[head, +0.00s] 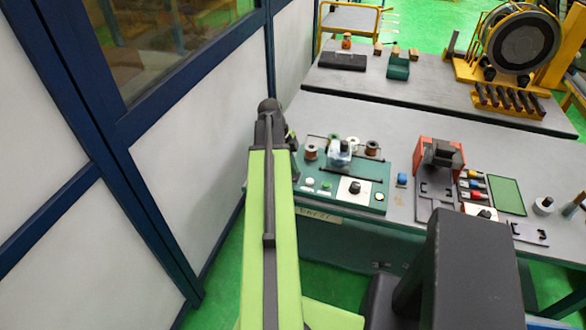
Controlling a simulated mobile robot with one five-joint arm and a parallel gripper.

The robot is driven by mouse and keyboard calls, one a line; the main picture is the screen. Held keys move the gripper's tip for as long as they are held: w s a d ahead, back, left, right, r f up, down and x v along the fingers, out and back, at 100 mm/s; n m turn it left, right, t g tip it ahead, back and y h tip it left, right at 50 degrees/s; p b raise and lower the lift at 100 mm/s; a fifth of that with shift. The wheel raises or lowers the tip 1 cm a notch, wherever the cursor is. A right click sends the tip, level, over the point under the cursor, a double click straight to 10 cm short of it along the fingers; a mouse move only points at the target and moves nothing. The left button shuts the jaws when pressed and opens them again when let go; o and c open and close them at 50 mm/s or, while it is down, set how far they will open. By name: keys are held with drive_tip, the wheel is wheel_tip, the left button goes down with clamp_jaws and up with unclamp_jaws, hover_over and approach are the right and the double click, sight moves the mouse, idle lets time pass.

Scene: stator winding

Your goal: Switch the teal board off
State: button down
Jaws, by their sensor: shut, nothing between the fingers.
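The teal board (331,201) lies on the near grey table, just right of my arm. Its front edge carries a white plate with a black round knob (354,187), a few small white and green buttons (309,182), and a small light at the right. Copper and green spools and a pale blue-white part (339,152) sit at its back. My lime-green arm reaches away along the board's left side and ends in a dark joint. My gripper is not visible; the arm's end hides what lies beyond it. The knob's setting is too small to read.
Right of the board are a blue button (402,180), an orange-and-black device (437,160), a tool tray and a green pad (506,196). A white panelled wall (200,120) with blue frames stands close on the left. A second table (440,90) is behind.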

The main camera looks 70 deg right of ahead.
drive_tip(key=s+p+v, duration=0.1)
drive_tip(key=p+v, duration=0.9)
drive_tip(key=v, duration=0.2)
drive_tip(key=shift+r+p, duration=0.25)
drive_tip(key=shift+p, duration=0.15)
drive_tip(key=shift+a, duration=0.1)
drive_tip(key=w+a+f+n+t+b, duration=0.1)
drive_tip(key=w+a+f+n+b, duration=0.15)
drive_tip(key=w+a+n, duration=0.65)
drive_tip(key=w+a+f+n+t+b, duration=0.1)
drive_tip(key=w+a+f+n+b, duration=0.15)
drive_tip(key=w+a+n, duration=0.7)
drive_tip(key=w+a+f+n+b, duration=0.1)
drive_tip(key=w+a+n, duration=0.3)
drive_tip(key=a, duration=0.8)
drive_tip(key=w+a+f+n+t+b, duration=0.1)
drive_tip(key=w+a+n, duration=0.4)
drive_tip(key=a, duration=0.8)
drive_tip(key=w+a+f+n+b, duration=0.1)
drive_tip(key=w+a+n, duration=0.3)
drive_tip(key=a, duration=0.9)
drive_tip(key=f+n, duration=0.1)
drive_tip(key=n, duration=0.2)
drive_tip(key=shift+w+n+y, duration=0.2)
drive_tip(key=shift+n+y, duration=0.15)
drive_tip(key=shift+y, duration=0.05)
